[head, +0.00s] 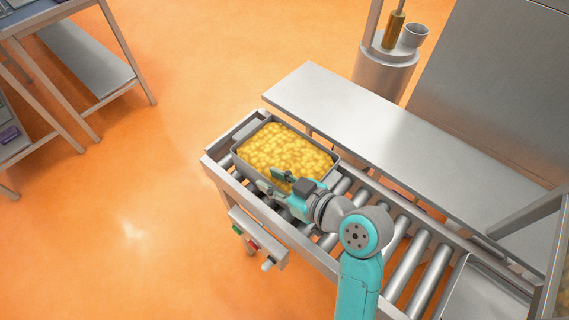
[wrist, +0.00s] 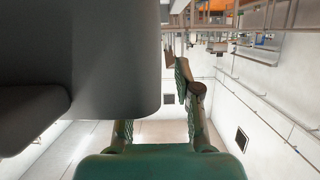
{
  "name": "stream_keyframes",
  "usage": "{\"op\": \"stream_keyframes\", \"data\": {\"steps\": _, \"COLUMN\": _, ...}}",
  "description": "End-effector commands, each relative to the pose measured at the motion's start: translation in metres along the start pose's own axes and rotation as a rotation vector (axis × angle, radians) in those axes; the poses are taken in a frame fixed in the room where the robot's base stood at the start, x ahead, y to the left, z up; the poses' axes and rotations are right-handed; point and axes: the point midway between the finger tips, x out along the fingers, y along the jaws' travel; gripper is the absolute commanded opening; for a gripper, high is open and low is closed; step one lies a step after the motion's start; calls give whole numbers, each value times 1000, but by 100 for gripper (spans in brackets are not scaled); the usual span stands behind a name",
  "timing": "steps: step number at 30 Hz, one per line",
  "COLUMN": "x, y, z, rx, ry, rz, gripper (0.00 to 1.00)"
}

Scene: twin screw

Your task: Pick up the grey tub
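The grey tub (head: 246,170), full of small yellow pieces (head: 290,148), stands upright on the roller conveyor near its far left end. My gripper (head: 274,181) is at the tub's near long side. Its fingers are spread, one over the yellow contents and one outside the near wall. In the wrist view a large dark grey surface (wrist: 115,55), which looks like the tub, fills the upper left and hides one finger. The other finger (wrist: 187,82) is in sight, with a gap between it and that surface. I cannot tell whether either finger touches the wall.
The roller conveyor (head: 405,250) has side rails and a button box (head: 258,240) on its near side. A long steel bench (head: 395,125) runs close behind the tub. A round stand (head: 383,70) is at the back. Shelving (head: 90,55) stands far left, with open orange floor between.

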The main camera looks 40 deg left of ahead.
Motion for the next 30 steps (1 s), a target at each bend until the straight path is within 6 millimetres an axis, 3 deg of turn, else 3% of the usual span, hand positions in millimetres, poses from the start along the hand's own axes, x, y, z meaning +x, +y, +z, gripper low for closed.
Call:
{"op": "stream_keyframes", "data": {"steps": 6, "x": 24, "y": -1, "z": 0, "rx": -1, "ry": -1, "rz": -2, "gripper": 32}}
{"op": "stream_keyframes", "data": {"steps": 14, "x": 27, "y": 0, "z": 0, "rx": 0, "ry": 0, "rz": 0, "gripper": 32}}
{"op": "stream_keyframes", "data": {"steps": 18, "x": 27, "y": 0, "z": 0, "rx": 0, "ry": 0, "rz": 0, "gripper": 2}}
{"op": "stream_keyframes", "data": {"steps": 19, "x": 27, "y": 0, "z": 0, "rx": 0, "ry": 0, "rz": 0, "gripper": 0}}
{"op": "stream_keyframes", "data": {"steps": 30, "x": 26, "y": 0, "z": -1, "rx": -2, "ry": 2, "rz": 1, "gripper": 0}}
